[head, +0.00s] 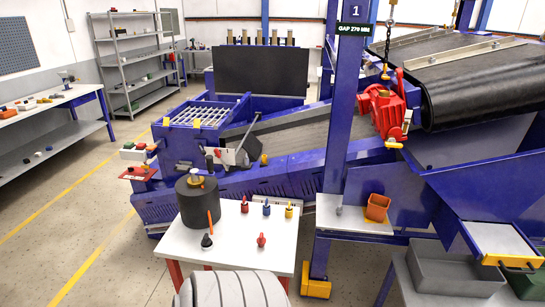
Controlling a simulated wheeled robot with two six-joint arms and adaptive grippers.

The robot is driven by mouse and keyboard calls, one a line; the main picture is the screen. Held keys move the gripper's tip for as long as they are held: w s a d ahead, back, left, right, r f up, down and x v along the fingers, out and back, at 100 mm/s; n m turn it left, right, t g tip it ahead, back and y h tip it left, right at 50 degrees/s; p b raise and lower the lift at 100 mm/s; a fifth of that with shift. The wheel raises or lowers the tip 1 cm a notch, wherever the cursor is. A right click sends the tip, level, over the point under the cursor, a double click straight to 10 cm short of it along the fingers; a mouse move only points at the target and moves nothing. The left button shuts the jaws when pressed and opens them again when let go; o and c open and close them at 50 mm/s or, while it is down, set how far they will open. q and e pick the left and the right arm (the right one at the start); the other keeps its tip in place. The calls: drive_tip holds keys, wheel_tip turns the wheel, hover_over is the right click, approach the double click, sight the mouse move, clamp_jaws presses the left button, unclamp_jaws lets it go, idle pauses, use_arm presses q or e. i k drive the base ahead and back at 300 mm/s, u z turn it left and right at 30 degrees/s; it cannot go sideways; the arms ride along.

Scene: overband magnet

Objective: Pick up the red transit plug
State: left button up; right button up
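Two small red pieces stand or lie on the white table, and I cannot tell for sure which is the red transit plug. One red plug-like piece (244,204) is at the left end of a row near the table's back edge, beside a blue one (266,208) and a yellow one (289,211). Another red piece (261,240) is alone nearer the table's front. Neither of my grippers shows in the head view.
The white table (280,250) also bears a large black cylinder (198,204) at left and a black-based item with an orange stem (207,240). A blue post (345,130) rises behind the table's right side. An orange bin (377,207) is on a shelf at right.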

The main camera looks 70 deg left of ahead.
sight(261, 240)
drive_tip(key=z, duration=0.05)
drive_tip(key=i, duration=1.5)
drive_tip(key=u, duration=2)
